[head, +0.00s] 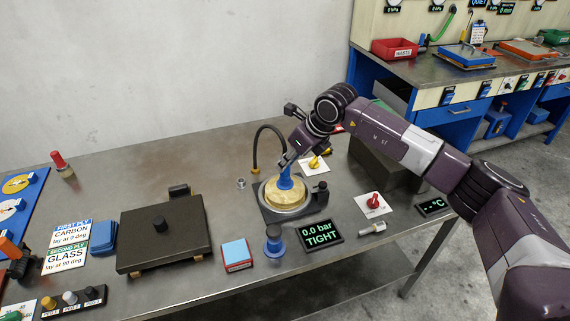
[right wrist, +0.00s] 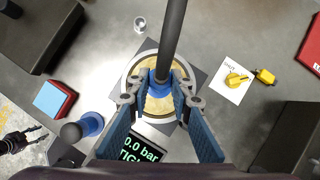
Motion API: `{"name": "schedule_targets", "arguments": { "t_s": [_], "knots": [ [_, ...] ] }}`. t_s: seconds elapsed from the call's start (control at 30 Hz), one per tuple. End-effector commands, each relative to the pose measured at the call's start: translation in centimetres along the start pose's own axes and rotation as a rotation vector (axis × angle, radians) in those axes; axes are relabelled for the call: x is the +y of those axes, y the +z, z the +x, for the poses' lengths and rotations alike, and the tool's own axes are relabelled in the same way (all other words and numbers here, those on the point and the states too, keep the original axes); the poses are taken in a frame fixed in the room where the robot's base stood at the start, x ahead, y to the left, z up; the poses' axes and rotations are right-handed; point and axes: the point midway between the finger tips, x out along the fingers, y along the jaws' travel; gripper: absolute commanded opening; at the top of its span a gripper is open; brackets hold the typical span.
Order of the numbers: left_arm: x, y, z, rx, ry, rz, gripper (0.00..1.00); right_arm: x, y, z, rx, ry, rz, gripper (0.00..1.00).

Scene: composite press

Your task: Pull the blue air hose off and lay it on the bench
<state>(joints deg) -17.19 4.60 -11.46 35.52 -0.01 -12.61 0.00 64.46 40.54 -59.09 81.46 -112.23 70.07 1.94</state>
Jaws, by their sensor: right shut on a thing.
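The blue air hose has a blue end fitting (head: 285,178) standing at the middle of a round golden part (head: 286,196) on a dark base plate. Its black tube (head: 256,142) arches up and to the left in the head view and shows as a dark bar (right wrist: 172,38) in the right wrist view. My right gripper (head: 286,162) is shut on the hose at the fitting, with one blue-padded finger on each side (right wrist: 159,98). A dark gripper-like shape (right wrist: 24,140), apparently my left gripper, shows at the left edge of the right wrist view.
A display (head: 321,235) reading 0.0 bar TIGHT lies in front of the base plate. A blue knobbed piece (head: 274,241), a red-and-blue box (head: 236,255) and a dark slab (head: 164,238) stand nearby. Bare bench (head: 215,190) lies left of the base plate.

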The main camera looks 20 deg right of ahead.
Motion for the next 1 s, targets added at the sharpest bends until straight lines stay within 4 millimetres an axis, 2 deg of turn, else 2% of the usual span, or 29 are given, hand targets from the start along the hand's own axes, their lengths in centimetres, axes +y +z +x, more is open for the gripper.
{"name": "schedule_targets", "arguments": {
  "t_s": [0.47, 1.0],
  "knots": [
    [0.0, -0.1, -0.4, 0.0, 0.0, 0.0, 0.4, -0.1, 0.5, -0.8, -0.002, -0.001, 0.0, 0.0],
    [0.0, -0.2, -1.8, 0.0, 0.0, 0.0, 0.4, 0.0, 1.7, -3.0, -0.002, -0.001, 0.0, 0.0]
  ]
}}
